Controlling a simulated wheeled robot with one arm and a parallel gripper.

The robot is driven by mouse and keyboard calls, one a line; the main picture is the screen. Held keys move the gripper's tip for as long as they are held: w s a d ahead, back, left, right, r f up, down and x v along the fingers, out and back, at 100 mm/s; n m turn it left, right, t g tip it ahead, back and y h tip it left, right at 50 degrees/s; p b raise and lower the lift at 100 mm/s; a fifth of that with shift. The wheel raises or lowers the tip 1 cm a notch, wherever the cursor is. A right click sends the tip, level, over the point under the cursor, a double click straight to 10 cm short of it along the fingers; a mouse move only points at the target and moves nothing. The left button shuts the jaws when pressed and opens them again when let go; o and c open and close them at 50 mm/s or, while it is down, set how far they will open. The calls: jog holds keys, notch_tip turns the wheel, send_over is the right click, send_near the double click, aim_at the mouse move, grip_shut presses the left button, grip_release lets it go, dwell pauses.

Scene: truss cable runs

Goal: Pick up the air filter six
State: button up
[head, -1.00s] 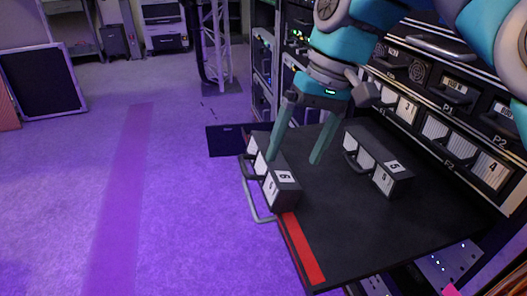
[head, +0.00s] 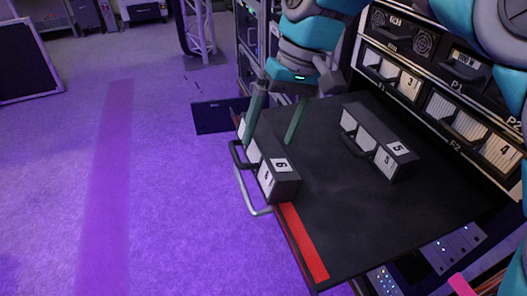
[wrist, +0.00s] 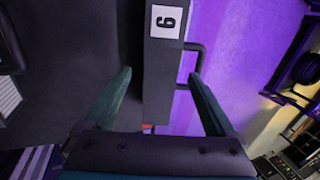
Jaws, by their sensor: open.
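The air filter six (head: 284,186) is a dark box with white "6" labels and a black handle on its left side. It stands at the left edge of the black shelf (head: 345,225). My gripper (head: 269,142) is open and empty, at the far part of the filter, with one finger towards each long side. In the wrist view the filter (wrist: 159,85) lies between the two spread fingers, nearer the right one, and its handle (wrist: 199,60) reaches past that finger's tip. Whether a finger touches the filter I cannot tell.
A filter marked 5 (head: 398,160) stands on the shelf to the right. A rack with filters 3 and 4 (head: 499,153) rises behind it. A silver rail (head: 247,195) runs along the shelf's left edge, beside a red strip (head: 304,243). The purple floor on the left is clear.

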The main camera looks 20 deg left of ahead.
aim_at(268, 142)
jog(key=shift+x, duration=1.85)
jog(key=shift+s, duration=0.1)
jog(key=shift+c, duration=0.3)
grip_shut()
